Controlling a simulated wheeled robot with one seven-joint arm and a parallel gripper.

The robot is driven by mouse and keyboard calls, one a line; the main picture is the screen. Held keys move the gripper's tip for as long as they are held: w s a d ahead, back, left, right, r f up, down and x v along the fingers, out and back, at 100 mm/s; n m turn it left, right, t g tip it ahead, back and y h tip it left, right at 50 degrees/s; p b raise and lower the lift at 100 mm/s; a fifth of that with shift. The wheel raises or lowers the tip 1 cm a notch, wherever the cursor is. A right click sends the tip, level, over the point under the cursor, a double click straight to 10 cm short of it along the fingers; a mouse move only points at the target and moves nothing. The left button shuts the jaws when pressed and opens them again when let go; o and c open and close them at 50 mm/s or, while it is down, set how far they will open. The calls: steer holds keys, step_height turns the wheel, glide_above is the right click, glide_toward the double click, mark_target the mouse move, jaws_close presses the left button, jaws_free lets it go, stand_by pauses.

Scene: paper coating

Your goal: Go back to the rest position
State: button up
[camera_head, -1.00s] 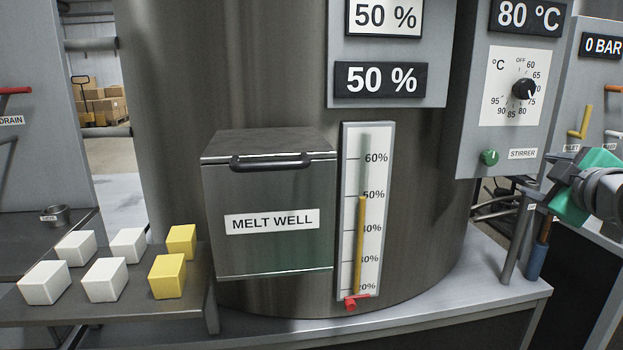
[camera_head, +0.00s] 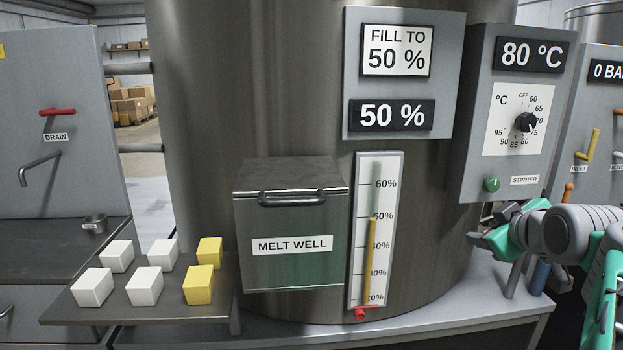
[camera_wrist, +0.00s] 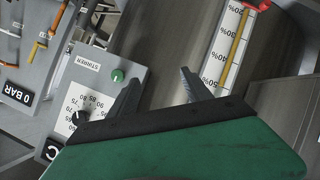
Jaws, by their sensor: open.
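My gripper (camera_head: 482,238) is at the right of the head view, in front of the tank's lower right side and below the stirrer panel. In the wrist view its two dark fingers (camera_wrist: 158,88) stand apart with nothing between them. The level gauge (camera_wrist: 235,40) and the green stirrer knob (camera_wrist: 118,75) show beyond them. The melt well (camera_head: 292,220) has its lid closed. The gauge column reads about 50%, and the displays read "FILL TO 50 %" and 50 %.
White blocks (camera_head: 145,286) and yellow blocks (camera_head: 199,285) sit on a shelf at the lower left. The temperature dial (camera_head: 525,122) is at the right, under an 80 °C display. A blue-handled tool (camera_head: 540,278) hangs below my arm.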

steer(key=s+a+f+m+g+y+p, duration=0.1)
steer(key=s+a+m+g+p, duration=0.15)
steer(key=a+p, duration=0.55)
steer(key=s+a+f+m+g+y+p, duration=0.1)
steer(key=s+a+g+y+p, duration=0.15)
steer(key=a+p, duration=0.55)
steer(key=s+a+f+m+g+h+p, duration=0.1)
steer(key=s+a+f+g+p, duration=0.2)
steer(key=s+a, duration=0.4)
steer(key=s+f+g, duration=0.1)
steer(key=s, duration=0.2)
steer(key=shift+s+a+f+m, duration=0.2)
steer(key=shift+a+f+m, duration=0.05)
steer(key=shift+f+m, duration=0.15)
